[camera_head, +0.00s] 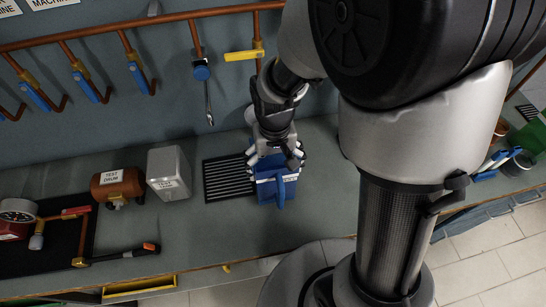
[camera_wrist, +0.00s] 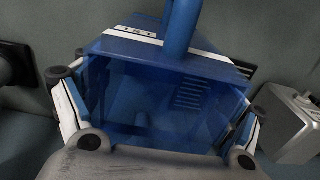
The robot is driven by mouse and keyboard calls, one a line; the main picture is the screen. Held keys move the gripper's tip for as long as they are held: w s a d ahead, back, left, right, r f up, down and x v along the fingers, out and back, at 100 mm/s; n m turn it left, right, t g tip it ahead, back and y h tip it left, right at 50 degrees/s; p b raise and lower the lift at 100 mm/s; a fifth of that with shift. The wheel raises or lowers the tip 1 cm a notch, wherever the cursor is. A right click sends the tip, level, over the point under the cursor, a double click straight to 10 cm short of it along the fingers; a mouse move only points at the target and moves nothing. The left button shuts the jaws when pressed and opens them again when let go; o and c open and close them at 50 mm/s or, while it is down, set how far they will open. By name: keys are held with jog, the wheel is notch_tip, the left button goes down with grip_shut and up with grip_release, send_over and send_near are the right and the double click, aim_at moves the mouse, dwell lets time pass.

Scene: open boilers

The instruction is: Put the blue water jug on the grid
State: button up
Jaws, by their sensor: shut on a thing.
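The blue water jug (camera_head: 266,190) is at the middle of the workbench, just right of the black slatted grid (camera_head: 222,180). In the head view it borders or overlaps the grid's right edge; I cannot tell whether its base touches the bench. My gripper (camera_head: 277,156) comes down over it from the back and is shut on it, fingers on both sides. In the wrist view the jug (camera_wrist: 125,46) fills the middle, its handle at the top and its blue inside showing. The fingers (camera_wrist: 160,128) clasp its left and right sides. The jug hides part of the grid.
A grey metal box (camera_head: 169,172) and a brown test drum (camera_head: 117,184) stand left of the grid. Pipes with blue-handled valves (camera_head: 201,72) run along the back wall. The bench between jug and front edge is clear.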

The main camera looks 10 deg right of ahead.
jog(key=shift+f, duration=0.15)
jog(key=o, duration=1.3)
